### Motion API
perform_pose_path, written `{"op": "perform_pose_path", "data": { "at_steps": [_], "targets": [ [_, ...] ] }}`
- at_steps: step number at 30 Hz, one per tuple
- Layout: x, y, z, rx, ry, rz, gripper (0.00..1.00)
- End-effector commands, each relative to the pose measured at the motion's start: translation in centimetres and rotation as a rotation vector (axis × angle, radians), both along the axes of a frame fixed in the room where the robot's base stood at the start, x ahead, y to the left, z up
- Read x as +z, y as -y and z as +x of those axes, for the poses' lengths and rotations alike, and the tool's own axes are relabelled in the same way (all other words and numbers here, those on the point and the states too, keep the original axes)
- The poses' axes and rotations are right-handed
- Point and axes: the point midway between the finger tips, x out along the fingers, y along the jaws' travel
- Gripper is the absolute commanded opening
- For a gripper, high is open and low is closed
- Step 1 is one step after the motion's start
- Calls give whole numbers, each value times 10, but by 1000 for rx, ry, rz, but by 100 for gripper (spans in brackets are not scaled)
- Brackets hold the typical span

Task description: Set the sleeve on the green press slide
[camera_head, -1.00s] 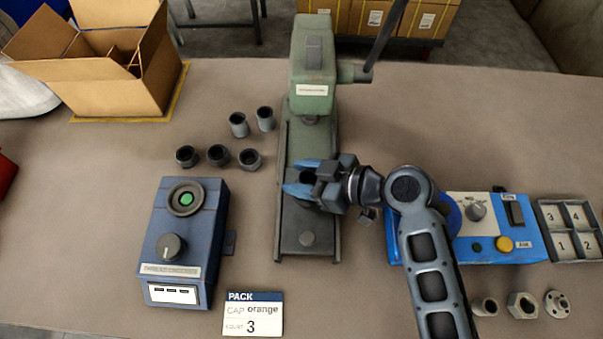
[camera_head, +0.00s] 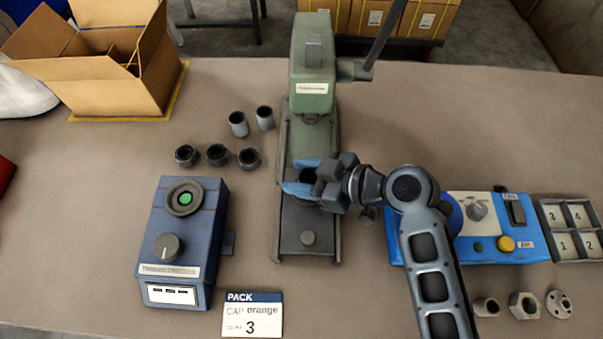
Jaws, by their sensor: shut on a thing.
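The green press (camera_head: 313,70) stands at the back middle, with a lever on its right. The sleeve is over the slide, in front of the press head. I cannot tell whether its bottom touches the slide.
Several dark and grey sleeves (camera_head: 217,154) stand left of the press. A blue thread checker (camera_head: 182,240) is front left, by a PACK card (camera_head: 253,315). A blue control box (camera_head: 490,225), numbered tray (camera_head: 570,228) and loose metal parts (camera_head: 523,305) lie right. A cardboard box (camera_head: 95,65) is back left.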

Motion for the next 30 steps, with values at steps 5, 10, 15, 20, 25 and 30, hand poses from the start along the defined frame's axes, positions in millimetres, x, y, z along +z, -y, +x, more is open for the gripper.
{"op": "perform_pose_path", "data": {
  "at_steps": [5,10,15,20,25,30],
  "targets": [
    [1,0,0,0,2,0,0],
    [1,0,0,0,2,0,0],
    [-1,0,0,0,2,0,0],
    [-5,0,0,0,2,0,0],
    [-8,0,0,0,2,0,0],
    [-11,0,0,0,2,0,0]
  ]
}}
